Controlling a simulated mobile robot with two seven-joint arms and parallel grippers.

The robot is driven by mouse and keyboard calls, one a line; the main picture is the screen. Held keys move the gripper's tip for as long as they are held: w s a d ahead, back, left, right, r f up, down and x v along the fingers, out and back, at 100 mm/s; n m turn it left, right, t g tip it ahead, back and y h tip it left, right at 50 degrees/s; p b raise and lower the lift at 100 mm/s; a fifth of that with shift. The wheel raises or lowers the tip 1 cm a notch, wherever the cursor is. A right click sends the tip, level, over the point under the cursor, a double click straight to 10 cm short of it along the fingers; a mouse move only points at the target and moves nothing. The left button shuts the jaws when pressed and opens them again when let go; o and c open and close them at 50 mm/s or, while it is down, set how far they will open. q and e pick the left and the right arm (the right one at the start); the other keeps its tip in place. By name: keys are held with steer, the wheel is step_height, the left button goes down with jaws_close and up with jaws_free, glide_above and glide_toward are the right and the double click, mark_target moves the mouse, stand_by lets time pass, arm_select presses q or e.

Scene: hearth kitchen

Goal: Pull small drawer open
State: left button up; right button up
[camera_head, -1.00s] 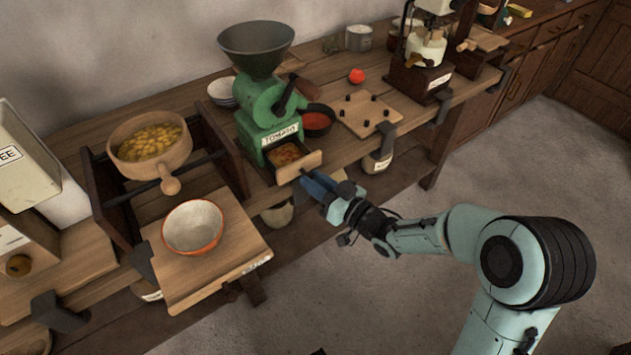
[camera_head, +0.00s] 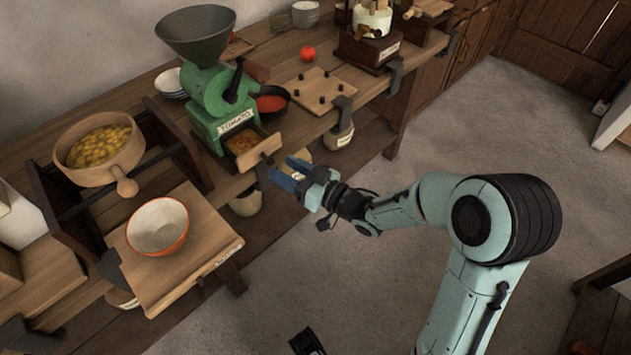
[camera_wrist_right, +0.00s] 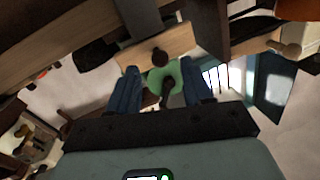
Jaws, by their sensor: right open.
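The small drawer (camera_head: 259,150) has a pale wooden front and sits low in the green mill (camera_head: 212,100) labelled TOMATO. It stands partly out, with orange-red contents showing inside. My right gripper (camera_head: 282,170) has blue fingers and is open and empty, just in front of and slightly below the drawer front. In the right wrist view, the wooden drawer front (camera_wrist_right: 180,48) with its dark round knob (camera_wrist_right: 160,55) lies beyond the fingertips (camera_wrist_right: 160,70), roughly centred between them. I cannot tell whether the fingers touch it.
A wooden pot (camera_head: 100,150) on a dark rack and a white-orange bowl (camera_head: 158,226) on a board stand left of the mill. A red-filled pan (camera_head: 272,100) and a pegged board (camera_head: 318,92) are to its right. The floor (camera_head: 330,270) before the bench is mostly clear.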

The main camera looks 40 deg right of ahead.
arm_select(q)
steer(key=shift+t+y, duration=0.3)
steer(key=shift+t, duration=0.3)
steer(key=w, duration=0.1)
steer(key=w+a+f+b, duration=0.1)
steer(key=w+f+b, duration=0.1)
steer(key=shift+w+a+f, duration=0.2)
steer(key=shift+a, duration=0.2)
arm_select(e)
steer(key=v, duration=1)
steer(key=shift+s, duration=0.25)
